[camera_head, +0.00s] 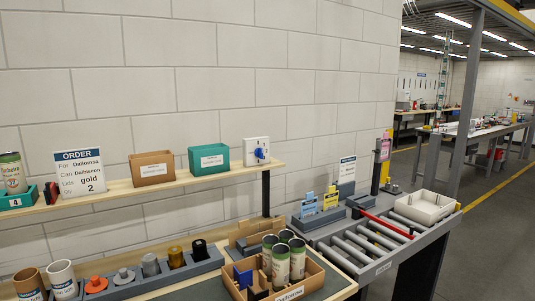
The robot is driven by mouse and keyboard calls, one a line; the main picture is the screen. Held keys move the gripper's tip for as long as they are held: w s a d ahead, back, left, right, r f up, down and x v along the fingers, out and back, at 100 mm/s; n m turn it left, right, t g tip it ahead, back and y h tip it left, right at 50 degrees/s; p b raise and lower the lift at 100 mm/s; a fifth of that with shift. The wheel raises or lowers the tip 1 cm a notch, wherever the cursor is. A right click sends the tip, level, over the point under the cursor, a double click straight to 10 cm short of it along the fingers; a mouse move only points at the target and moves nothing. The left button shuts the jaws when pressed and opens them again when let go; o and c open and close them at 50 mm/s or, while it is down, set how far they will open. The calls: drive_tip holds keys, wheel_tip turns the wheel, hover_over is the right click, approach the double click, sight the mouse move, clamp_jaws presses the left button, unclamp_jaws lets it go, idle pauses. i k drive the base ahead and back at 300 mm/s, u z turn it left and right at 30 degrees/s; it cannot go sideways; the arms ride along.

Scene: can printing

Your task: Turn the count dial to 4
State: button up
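A white square panel (251,151) with a blue knob (260,154) stands at the right end of the wooden wall shelf; it looks like the count dial. Its markings are too small to read, so I cannot tell which number the knob points to. The knob faces forward and right, and nothing covers it. My gripper is not in view.
On the shelf left of the panel are a green bin (208,159), a brown box (152,168) and an order card (80,173) with "gold" and "2". Below stand a cardboard tray (308,282) of cans and a roller conveyor (372,238) with a white tray (424,207).

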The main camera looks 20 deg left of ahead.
sight(259, 152)
drive_tip(key=u, duration=0.35)
drive_tip(key=i, duration=0.85)
drive_tip(key=u, duration=0.6)
